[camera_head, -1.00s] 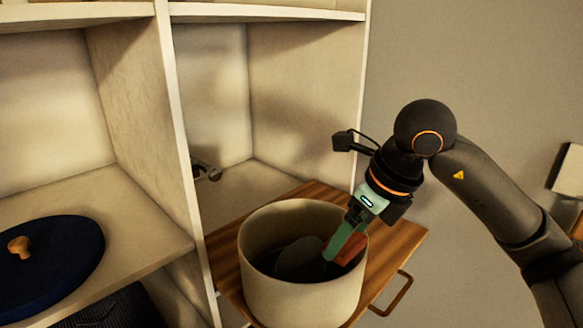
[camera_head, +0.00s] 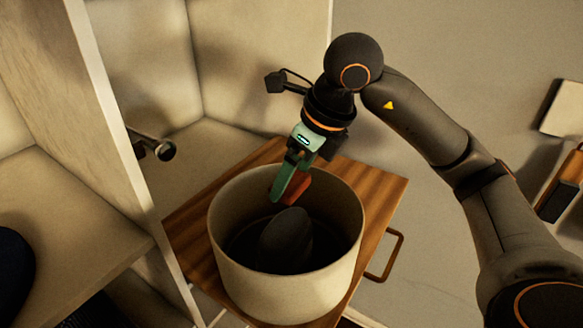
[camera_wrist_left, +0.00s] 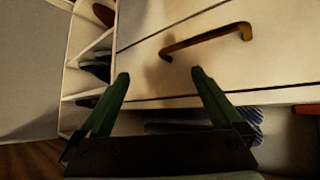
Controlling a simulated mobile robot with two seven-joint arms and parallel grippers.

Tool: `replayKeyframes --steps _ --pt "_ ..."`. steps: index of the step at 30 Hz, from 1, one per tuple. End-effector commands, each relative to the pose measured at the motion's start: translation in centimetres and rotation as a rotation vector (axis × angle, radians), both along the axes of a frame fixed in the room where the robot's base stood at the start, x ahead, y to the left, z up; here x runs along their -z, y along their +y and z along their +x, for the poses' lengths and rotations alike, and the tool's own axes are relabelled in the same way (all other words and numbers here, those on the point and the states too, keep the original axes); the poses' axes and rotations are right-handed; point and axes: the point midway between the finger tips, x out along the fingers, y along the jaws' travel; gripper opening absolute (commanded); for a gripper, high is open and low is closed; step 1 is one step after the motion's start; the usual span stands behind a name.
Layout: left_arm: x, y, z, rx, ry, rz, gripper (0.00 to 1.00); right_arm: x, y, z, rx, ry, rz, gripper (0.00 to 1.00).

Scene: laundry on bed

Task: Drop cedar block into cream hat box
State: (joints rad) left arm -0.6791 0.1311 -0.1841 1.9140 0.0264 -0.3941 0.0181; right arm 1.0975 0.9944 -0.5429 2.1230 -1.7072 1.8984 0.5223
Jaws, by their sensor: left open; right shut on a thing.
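The cream hat box (camera_head: 283,288) stands open on a wooden slatted surface, with a dark rounded thing (camera_head: 286,240) inside it. My right gripper (camera_head: 283,190) reaches down over the box's back rim, shut on the reddish cedar block (camera_head: 296,186). The block is at the back of the opening, partly hidden by a green finger; I cannot tell whether it touches the box wall. My left gripper (camera_wrist_left: 162,76) is open and empty in the left wrist view, in front of a pale drawer front.
A cream shelf divider (camera_head: 110,130) stands left of the box. A handle (camera_head: 386,256) projects from the wooden surface's right side. A dark navy round thing (camera_head: 14,270) shows at the left edge. The left wrist view shows a brown drawer handle (camera_wrist_left: 205,40) and shoe cubbies.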

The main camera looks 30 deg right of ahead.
Motion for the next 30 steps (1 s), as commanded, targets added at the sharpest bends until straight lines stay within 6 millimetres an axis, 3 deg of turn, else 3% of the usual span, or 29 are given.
replayKeyframes --steps 1,6,16,17,20,30 --pt "1.1 0.0 0.0 0.000 0.000 0.000 1.00 1.3 0.0 0.0 0.000 0.001 0.000 0.34" --pt "2.4 0.0 0.0 0.000 0.000 0.000 1.00 2.8 0.0 0.0 0.000 0.000 0.000 0.34" --pt "2.5 0.0 0.0 0.000 -0.001 0.000 1.00 3.0 0.0 0.0 0.000 -0.001 0.000 0.34" --pt "2.5 0.0 0.0 0.000 -0.001 0.000 1.00 3.0 0.0 0.0 0.000 -0.001 0.000 0.88" --pt "2.5 0.0 0.0 0.000 -0.002 0.000 1.00 3.0 0.0 0.0 0.000 -0.001 0.000 1.00" --pt "2.5 0.0 0.0 0.001 -0.001 0.001 1.00 2.4 -0.1 -0.1 0.000 -0.002 0.000 1.00"
